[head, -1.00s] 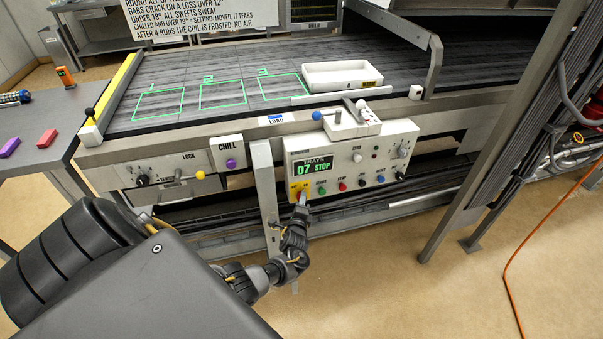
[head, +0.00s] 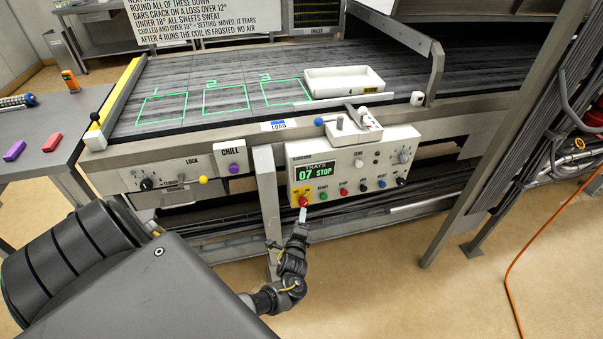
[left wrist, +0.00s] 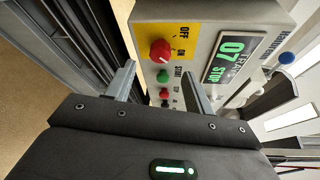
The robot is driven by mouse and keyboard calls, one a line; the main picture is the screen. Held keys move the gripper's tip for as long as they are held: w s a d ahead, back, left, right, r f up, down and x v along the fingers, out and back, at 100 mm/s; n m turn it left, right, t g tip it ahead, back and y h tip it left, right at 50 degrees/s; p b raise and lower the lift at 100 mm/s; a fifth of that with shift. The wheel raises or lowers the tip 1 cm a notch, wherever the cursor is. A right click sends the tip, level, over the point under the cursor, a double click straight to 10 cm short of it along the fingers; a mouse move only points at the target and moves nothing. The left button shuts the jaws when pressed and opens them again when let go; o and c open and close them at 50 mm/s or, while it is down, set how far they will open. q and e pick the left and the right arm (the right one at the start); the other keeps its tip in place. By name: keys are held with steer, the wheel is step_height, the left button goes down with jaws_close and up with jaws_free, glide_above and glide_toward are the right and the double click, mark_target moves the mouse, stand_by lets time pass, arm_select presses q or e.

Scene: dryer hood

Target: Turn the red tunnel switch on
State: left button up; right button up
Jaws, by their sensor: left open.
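The red switch (head: 303,201) is a round red knob on a yellow plate at the lower left of the white control box (head: 340,152). In the left wrist view the red knob (left wrist: 160,50) sits beside the words OFF and ON; I cannot tell for sure which it points to. The display (head: 317,169) reads "TRAYS 07 STOP". My left gripper (head: 302,217) is just below and in front of the knob, apart from it. In the left wrist view its two fingers (left wrist: 160,84) are spread and empty, with the knob ahead between them. My right gripper is not in view.
Green, red, black and blue buttons sit right of the switch, the green one (head: 323,196) nearest. A small lever unit (head: 352,127) stands on top of the box. A white tray (head: 344,79) rests on the belt. A metal leg (head: 266,205) stands left of the box.

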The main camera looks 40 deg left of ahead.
arm_select(q)
steer(key=shift+v, duration=2.05)
steer(key=s+d+f+n+g+h, duration=0.4)
steer(key=s+f, duration=0.3)
steer(key=f, duration=0.5)
steer(key=s+d+f+n+g+h, duration=0.3)
steer(key=s+f+n, duration=0.2)
steer(key=s+f, duration=0.5)
steer(key=s+d+f+n+g, duration=0.1)
steer(key=s+f+g, duration=0.1)
steer(key=s, duration=0.6)
steer(key=s+d+f+n+g+h, duration=0.1)
steer(key=s+d+f+g, duration=0.1)
steer(key=s+f, duration=0.3)
steer(key=s+d+f+g+h, duration=0.1)
steer(key=s+d+f+g, duration=0.1)
steer(key=s, duration=1.1)
steer(key=shift+d+f+n, duration=0.2)
steer(key=shift+f+n, duration=0.2)
steer(key=shift+f, duration=0.25)
